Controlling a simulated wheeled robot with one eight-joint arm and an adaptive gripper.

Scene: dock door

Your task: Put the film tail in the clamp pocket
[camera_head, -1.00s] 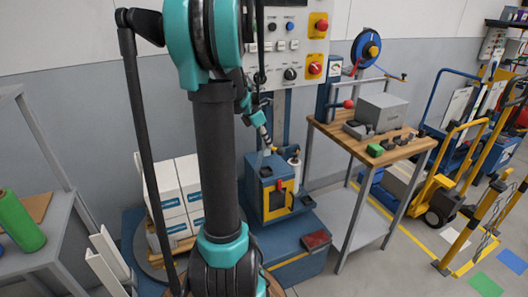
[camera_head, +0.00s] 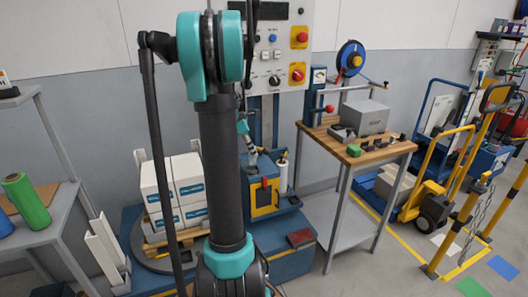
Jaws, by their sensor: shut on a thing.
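My gripper (camera_head: 251,160) is small in view, partly behind my dark arm. It is shut on what appears to be the film tail, which is too thin to make out. It is just above the blue carriage box with a yellow frame (camera_head: 264,208), left of the upright white film roll (camera_head: 283,176). The clamp pocket cannot be picked out; my arm hides part of the area around the load. The white cartons (camera_head: 180,182) stand stacked on a wooden pallet (camera_head: 165,246), left of my arm.
A control panel (camera_head: 285,38) with buttons is on the mast behind. A wooden-topped bench (camera_head: 372,155) with a grey box (camera_head: 365,117) stands right. A yellow hand truck (camera_head: 432,200) stands further right. A grey shelf with a green roll (camera_head: 28,204) is at left.

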